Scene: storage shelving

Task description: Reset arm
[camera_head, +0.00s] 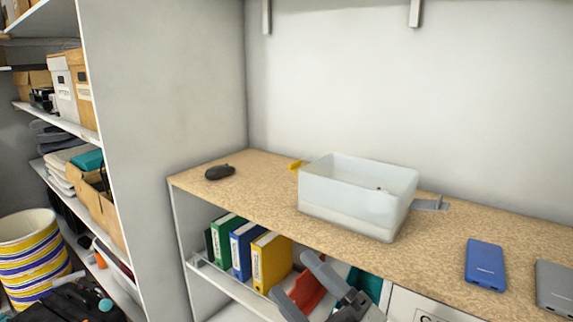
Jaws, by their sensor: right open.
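My right gripper (295,275) comes in from the bottom edge, in front of the shelf unit and below the front edge of the wooden top. Its two grey fingers are spread apart and hold nothing. It partly covers the view of the lower shelf behind it. My left gripper does not show.
The wooden top (240,195) bears a translucent white bin (345,212), a black mouse (220,172), a blue power bank (485,262) and a grey one (555,285). Binders, including a yellow one (270,265), stand below. A striped basket (30,250) stands at left.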

